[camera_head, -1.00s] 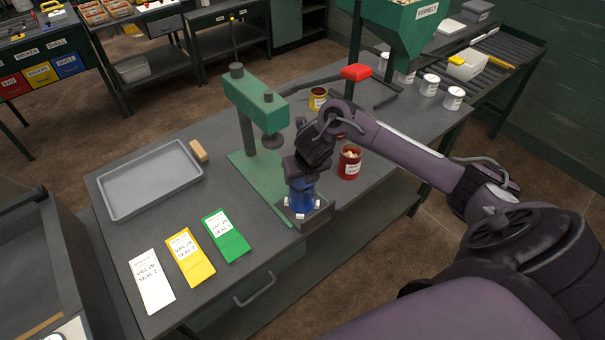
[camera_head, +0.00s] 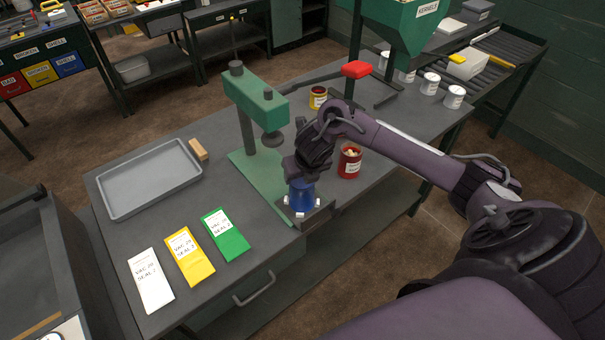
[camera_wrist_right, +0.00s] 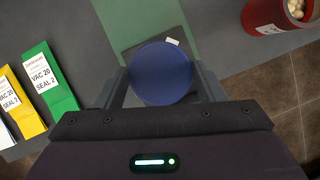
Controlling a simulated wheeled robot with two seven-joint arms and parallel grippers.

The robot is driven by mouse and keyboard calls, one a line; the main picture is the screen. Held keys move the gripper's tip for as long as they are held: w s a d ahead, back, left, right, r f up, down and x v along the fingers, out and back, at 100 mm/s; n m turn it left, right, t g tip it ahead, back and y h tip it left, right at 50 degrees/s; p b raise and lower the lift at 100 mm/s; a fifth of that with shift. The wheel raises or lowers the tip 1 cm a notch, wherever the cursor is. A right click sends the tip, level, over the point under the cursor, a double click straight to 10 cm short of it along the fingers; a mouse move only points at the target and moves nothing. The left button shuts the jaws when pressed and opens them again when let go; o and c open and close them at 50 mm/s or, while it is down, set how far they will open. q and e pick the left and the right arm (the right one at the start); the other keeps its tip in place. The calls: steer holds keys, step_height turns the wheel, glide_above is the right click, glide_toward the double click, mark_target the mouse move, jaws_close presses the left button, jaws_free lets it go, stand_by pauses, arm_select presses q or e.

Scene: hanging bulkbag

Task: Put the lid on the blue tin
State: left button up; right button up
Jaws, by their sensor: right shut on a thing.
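The blue tin (camera_head: 301,197) stands upright at the front edge of the workbench, with white pads or labels around its lower part. My right gripper (camera_head: 302,181) is right over it, pointing down. In the right wrist view, a smooth round blue lid (camera_wrist_right: 160,73) lies between the two fingers of my right gripper (camera_wrist_right: 162,88), which is shut on it. The lid hides the inside of the tin, and I cannot tell whether it is fully seated. My left gripper is not in view.
A green press (camera_head: 262,110) stands just behind the tin. An open red tin (camera_head: 349,161) with pale contents is to its right. Green (camera_head: 226,234), yellow (camera_head: 190,256) and white (camera_head: 151,280) packets and a grey tray (camera_head: 150,180) lie to the left.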

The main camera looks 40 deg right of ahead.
mark_target(302, 180)
steer(key=shift+s+f, duration=0.1)
steer(key=o, duration=1)
steer(key=shift+o, duration=1.4)
steer(key=shift+r, duration=0.2)
steer(key=shift+r+p, duration=2.1)
steer(key=shift+r, duration=1.25)
